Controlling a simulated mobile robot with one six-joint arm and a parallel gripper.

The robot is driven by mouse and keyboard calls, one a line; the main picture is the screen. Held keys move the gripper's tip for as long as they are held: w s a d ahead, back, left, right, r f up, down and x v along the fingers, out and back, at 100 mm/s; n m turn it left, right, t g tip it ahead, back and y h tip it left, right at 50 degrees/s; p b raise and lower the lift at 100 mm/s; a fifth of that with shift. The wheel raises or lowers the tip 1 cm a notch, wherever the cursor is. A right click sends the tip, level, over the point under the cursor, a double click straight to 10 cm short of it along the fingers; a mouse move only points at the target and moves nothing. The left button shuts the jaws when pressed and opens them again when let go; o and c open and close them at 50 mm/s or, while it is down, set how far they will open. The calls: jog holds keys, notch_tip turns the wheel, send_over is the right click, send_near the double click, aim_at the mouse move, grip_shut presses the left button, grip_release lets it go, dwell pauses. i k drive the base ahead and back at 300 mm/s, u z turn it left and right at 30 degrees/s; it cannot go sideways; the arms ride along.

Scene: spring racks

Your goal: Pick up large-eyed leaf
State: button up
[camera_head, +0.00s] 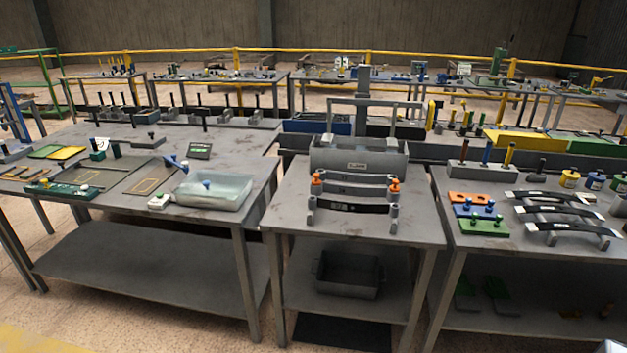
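Several dark curved leaf springs are in view. On the middle table, a front leaf (352,208) with a pale label rests between grey end posts. Behind it are a middle leaf (352,191) near the orange end pieces and a back leaf (357,178). On the right table lie a front leaf (572,227), a middle leaf (560,210) and a back leaf (545,195), with pale end pieces. The eyes are too small to compare, so I cannot tell which leaf is large-eyed. My gripper is not in view.
A grey bin (358,160) stands behind the middle leaves, and a metal tray (348,275) sits on the lower shelf. Orange, blue and green blocks (482,226) lie on the right table. The left table (110,222) holds a clear bin (213,192). Narrow gaps separate the tables.

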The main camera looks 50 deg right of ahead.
aim_at(351, 191)
jog(key=z, duration=0.35)
jog(key=i, duration=0.6)
jog(key=z, duration=0.8)
jog(key=i, duration=0.6)
jog(key=z, duration=0.4)
